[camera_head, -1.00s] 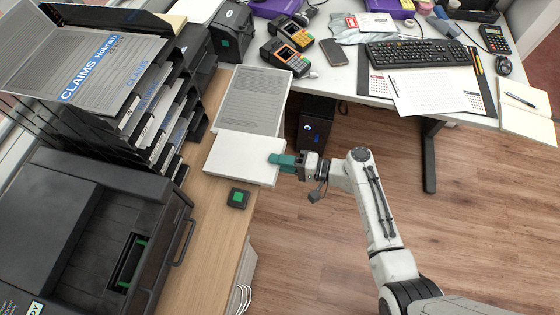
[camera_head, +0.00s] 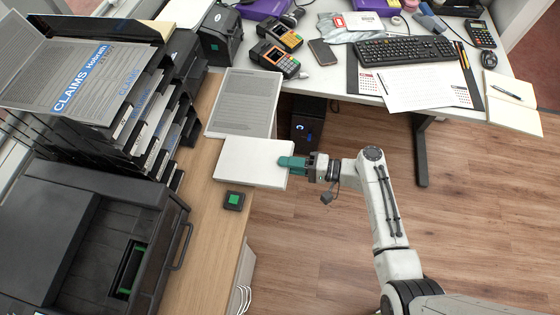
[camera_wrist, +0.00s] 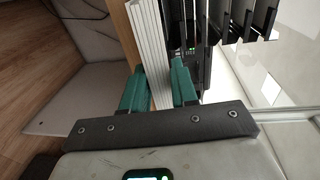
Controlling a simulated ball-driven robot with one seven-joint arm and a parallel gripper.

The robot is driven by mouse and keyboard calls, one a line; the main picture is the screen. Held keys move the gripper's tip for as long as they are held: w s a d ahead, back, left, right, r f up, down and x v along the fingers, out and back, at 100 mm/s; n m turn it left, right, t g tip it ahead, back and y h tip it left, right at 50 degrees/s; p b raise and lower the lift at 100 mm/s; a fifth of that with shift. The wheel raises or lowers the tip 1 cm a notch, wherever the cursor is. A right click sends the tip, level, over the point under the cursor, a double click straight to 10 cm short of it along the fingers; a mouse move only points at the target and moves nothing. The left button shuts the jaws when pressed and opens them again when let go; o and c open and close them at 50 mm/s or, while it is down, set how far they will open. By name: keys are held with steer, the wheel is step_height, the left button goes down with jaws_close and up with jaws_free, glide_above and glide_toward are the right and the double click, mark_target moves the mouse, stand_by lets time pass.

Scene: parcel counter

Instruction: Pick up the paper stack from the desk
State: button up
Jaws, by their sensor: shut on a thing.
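The paper stack (camera_head: 250,162) is a thick white block at the edge of the wooden desk (camera_head: 205,215) in the head view. Its right end sticks out past the desk's edge. My gripper (camera_head: 291,163) has green fingers shut on that right end, one finger above the stack. In the wrist view the stack (camera_wrist: 150,45) stands edge-on between the two green fingers of my gripper (camera_wrist: 160,88). The lower finger is hidden in the head view. I cannot tell whether the stack is lifted clear of the desk.
A printed sheet (camera_head: 243,103) lies just behind the stack. A small black box with a green button (camera_head: 234,201) is in front. A tall file rack (camera_head: 140,110) and a black printer (camera_head: 90,240) stand to the left. Floor is open at right.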

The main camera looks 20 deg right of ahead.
steer(key=v, duration=1.8)
steer(key=shift+s+d+f, duration=0.15)
steer(key=shift+d+f, duration=0.15)
